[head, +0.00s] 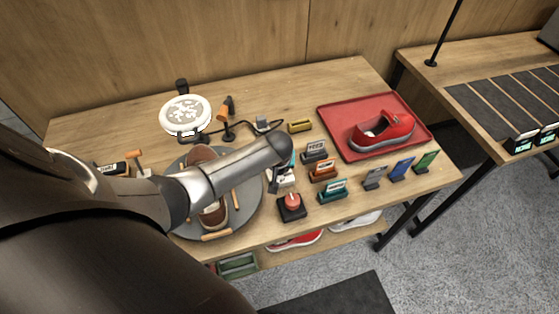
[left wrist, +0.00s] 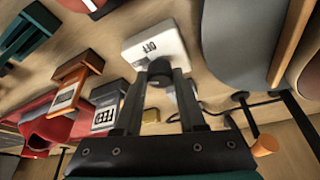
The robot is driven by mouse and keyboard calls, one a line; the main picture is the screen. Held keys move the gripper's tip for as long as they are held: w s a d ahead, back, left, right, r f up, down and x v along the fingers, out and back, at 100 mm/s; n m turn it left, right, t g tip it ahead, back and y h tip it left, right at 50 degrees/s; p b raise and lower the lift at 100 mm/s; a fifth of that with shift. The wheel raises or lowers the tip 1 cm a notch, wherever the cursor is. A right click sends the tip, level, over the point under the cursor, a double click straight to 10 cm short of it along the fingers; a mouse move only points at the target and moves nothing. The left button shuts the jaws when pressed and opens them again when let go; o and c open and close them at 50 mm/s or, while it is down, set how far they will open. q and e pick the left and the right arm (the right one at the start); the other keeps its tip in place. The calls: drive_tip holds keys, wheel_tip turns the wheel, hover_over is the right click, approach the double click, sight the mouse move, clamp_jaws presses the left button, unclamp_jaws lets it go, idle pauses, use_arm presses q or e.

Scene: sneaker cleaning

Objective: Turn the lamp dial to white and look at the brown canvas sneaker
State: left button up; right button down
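The lamp dial is a dark knob (left wrist: 158,72) on a white box (left wrist: 150,42) marked OFF in the left wrist view. In the head view the box (head: 283,184) is partly hidden by my left gripper (head: 278,165). The gripper's two fingers (left wrist: 160,82) stand either side of the knob, which fills the gap at their tips. The brown canvas sneaker (head: 213,216) lies on a round grey turntable (head: 253,217), its middle covered by my left arm. The round white lamp (head: 186,113) stands behind it. My right gripper is not in view.
A red sneaker (head: 385,133) sits on a red tray (head: 335,122) at the right. Several labelled card holders (head: 334,190) and a red button (head: 292,203) are near the dial box. An orange-handled tool (head: 226,110) stands near the lamp.

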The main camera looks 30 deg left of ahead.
use_arm(q)
drive_tip(key=o, duration=0.4)
drive_tip(key=shift+o, duration=0.2)
drive_tip(key=shift+r, duration=0.1)
drive_tip(key=p+v, duration=0.3)
drive_tip(key=v, duration=1.2)
drive_tip(key=shift+s+p, duration=0.15)
drive_tip(key=shift+p, duration=0.15)
